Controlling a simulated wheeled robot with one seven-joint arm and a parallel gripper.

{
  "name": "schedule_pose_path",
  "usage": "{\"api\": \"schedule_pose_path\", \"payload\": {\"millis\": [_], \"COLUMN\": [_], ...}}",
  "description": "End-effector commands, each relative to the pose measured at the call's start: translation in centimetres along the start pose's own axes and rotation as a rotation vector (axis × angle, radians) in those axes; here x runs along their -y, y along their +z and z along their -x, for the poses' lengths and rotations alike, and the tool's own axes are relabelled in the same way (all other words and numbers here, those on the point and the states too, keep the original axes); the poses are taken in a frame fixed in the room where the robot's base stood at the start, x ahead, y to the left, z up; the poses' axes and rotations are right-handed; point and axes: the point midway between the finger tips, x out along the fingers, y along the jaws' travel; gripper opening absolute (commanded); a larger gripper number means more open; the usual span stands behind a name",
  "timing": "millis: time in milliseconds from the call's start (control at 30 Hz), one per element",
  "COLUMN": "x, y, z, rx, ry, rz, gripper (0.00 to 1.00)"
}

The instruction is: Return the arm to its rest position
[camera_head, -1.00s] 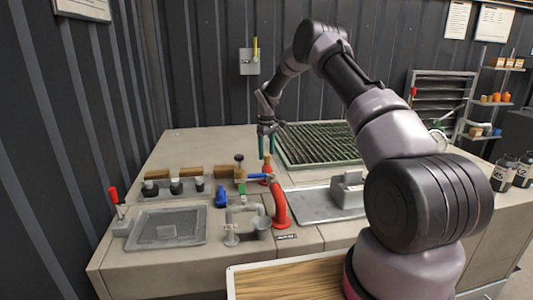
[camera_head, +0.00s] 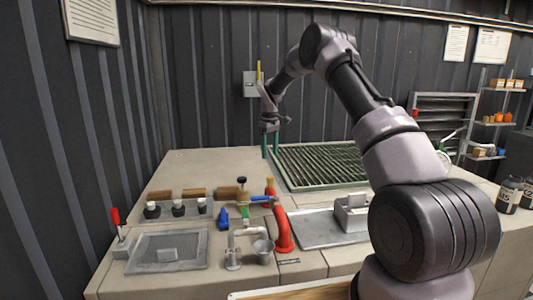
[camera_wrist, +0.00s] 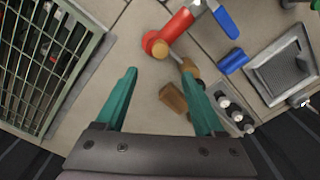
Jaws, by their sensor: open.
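My gripper (camera_head: 270,146) hangs above the back part of the counter in the head view, with its teal fingers pointing down. In the wrist view my gripper (camera_wrist: 165,95) shows its two fingers spread apart with nothing between them. The red pipe (camera_head: 281,222) with its blue lever (camera_head: 260,198) stands on the counter nearer than the fingers. The red pipe also shows in the wrist view (camera_wrist: 178,27), beyond the fingertips and apart from them. My arm reaches up, over and down from the right side.
A green grate (camera_head: 318,167) lies right of my gripper. A grey sink tray (camera_head: 167,252), a red-handled lever (camera_head: 116,222) and several black knobs are at left. A metal basin (camera_head: 320,228) lies right of the pipe. A wall switch box (camera_head: 251,84) is behind the gripper.

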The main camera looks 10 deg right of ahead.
Motion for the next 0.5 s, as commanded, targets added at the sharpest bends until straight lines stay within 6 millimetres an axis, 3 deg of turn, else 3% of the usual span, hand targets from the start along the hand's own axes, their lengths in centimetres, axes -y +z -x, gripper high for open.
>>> {"api": "schedule_pose_path", "payload": {"millis": [167, 267, 500], "x": [0.6, 1.5, 5.1], "y": [1.1, 2.9, 9.5], "z": [3.7, 7.9, 17.8], "rx": [-0.029, -0.066, -0.172], "ry": [0.014, 0.029, 0.054], "rz": [-0.040, -0.094, -0.268], "gripper": [0.70, 0.70, 0.70]}}
